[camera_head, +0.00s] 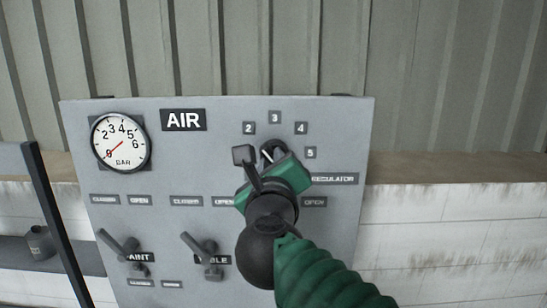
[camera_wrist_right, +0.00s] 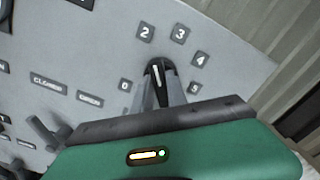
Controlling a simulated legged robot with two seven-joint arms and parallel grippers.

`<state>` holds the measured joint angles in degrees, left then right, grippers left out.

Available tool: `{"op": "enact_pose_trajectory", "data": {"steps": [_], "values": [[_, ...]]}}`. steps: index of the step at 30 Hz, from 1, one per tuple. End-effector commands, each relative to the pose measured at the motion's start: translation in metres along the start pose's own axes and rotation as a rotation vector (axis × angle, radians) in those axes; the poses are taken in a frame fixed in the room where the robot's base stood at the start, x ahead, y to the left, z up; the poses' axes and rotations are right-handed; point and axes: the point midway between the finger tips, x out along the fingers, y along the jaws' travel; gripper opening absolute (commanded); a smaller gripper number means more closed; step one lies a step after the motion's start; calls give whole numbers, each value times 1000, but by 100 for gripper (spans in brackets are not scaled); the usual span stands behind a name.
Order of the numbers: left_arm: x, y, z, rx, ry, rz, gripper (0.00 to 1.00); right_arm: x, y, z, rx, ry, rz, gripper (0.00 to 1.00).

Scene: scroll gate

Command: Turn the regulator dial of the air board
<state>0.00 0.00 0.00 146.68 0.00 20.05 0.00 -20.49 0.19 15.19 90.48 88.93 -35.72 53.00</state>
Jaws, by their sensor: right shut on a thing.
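The grey air board (camera_head: 340,130) stands upright with an AIR sign (camera_head: 184,120). Its black regulator dial (camera_head: 267,150) is at the upper right, ringed by number plates. In the right wrist view the dial (camera_wrist_right: 154,72) has a white mark pointing up, roughly toward the 2. My right gripper (camera_wrist_right: 158,92) is shut on the dial, one finger on each side. In the head view my green right gripper (camera_head: 270,163) covers the dial's lower part. The round gauge (camera_head: 121,142) has its red needle at about 0. My left gripper is not in view.
Two dark valve levers, at PAINT (camera_head: 120,246) and at the partly hidden label beside it (camera_head: 200,250), stick out at the lower left. My right arm hides the board's lower right. A dark post (camera_head: 55,220) and a small can (camera_head: 39,242) stand left of the board.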

Motion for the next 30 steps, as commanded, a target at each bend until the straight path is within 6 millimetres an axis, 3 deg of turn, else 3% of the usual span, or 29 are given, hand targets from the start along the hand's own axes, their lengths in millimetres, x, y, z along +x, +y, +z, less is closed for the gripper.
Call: {"op": "enact_pose_trajectory", "data": {"steps": [9,23,24,28,30], "values": [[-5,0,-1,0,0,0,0,0,4,-1,-106,2,5,0],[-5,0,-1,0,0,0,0,0,4,-2,-120,2,6,0],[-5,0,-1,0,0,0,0,0,4,-2,-120,2,6,22],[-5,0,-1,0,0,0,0,0,4,-2,-119,2,5,39],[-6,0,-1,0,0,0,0,0,3,-1,-119,1,4,40]]}}
